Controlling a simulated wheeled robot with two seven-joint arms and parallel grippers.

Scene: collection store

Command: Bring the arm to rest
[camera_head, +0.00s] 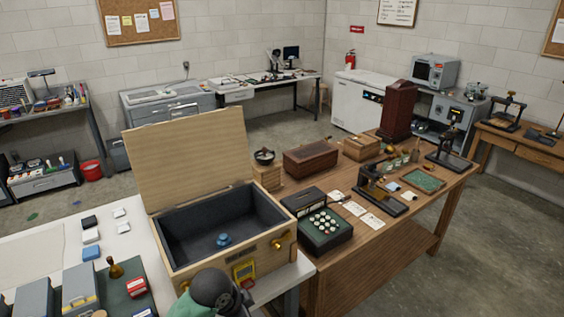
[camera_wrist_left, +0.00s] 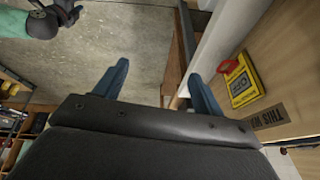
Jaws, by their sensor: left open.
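My left gripper (camera_wrist_left: 160,78) shows in the left wrist view with its two blue fingers wide apart and nothing between them. It is beside the front of a wooden chest, with bare floor beyond the fingers. In the head view a dark, rounded part of my own arm is at the bottom, in front of the chest (camera_head: 203,271); the fingers do not show there. The chest's lid (camera_head: 190,158) stands open, and a small blue object (camera_head: 223,240) lies inside on the dark lining.
A yellow tag (camera_wrist_left: 241,82) with a red clip is on the chest's front. The white table (camera_head: 136,240) holds small boxes. The wooden table (camera_head: 345,262) to the right carries a dark case of pale round pieces (camera_head: 322,226) and instruments. Concrete floor is clear further right.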

